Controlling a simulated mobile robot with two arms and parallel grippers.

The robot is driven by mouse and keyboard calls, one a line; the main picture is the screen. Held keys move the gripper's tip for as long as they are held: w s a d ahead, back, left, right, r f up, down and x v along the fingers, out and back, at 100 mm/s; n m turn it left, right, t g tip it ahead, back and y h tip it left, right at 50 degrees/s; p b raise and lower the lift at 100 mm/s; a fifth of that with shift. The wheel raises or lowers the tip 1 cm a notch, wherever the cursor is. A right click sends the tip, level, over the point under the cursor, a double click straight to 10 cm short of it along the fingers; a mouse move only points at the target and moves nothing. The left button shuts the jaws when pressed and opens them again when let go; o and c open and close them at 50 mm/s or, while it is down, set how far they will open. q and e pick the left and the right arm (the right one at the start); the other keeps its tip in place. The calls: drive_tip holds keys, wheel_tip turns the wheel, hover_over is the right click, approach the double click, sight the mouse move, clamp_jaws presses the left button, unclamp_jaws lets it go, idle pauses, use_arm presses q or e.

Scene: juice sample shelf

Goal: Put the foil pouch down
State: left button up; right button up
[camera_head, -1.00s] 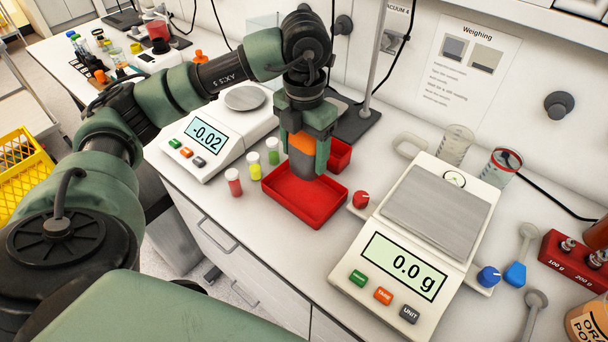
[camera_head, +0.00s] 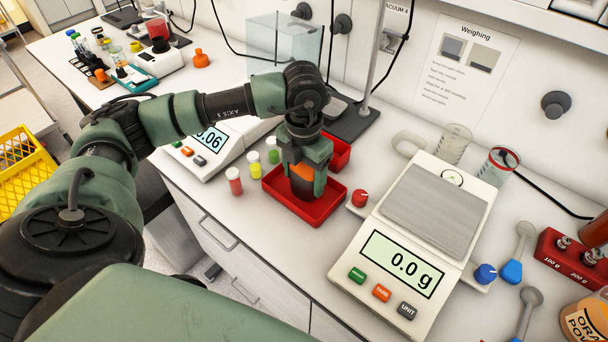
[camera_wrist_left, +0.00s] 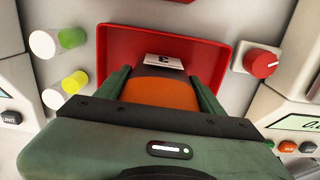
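The foil pouch (camera_head: 302,172) is orange with a dark grey end. In the wrist view the pouch (camera_wrist_left: 160,94) also shows a white label at its dark end. My left gripper (camera_head: 304,187) points down with its green fingers shut on the pouch's two sides. The pouch is low inside the red tray (camera_head: 331,205), within its walls. The tray's red rim also shows in the left wrist view (camera_wrist_left: 165,32). I cannot tell whether the pouch's lower end touches the tray floor. My right gripper is not in view.
Small capped vials, red (camera_head: 234,181), yellow (camera_head: 254,164) and green (camera_head: 273,150), stand left of the tray. A balance reading 0.0 g (camera_head: 402,261) and a red knob (camera_head: 360,197) are at its right. Another balance (camera_head: 218,143) sits behind the arm.

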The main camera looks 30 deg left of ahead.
use_arm(q)
drive_tip(key=o, duration=0.4)
drive_tip(key=shift+r, duration=0.3)
wheel_tip(320, 180, up, 12)
drive_tip(key=shift+f+b, duration=0.15)
drive_tip(key=shift+b, duration=0.5)
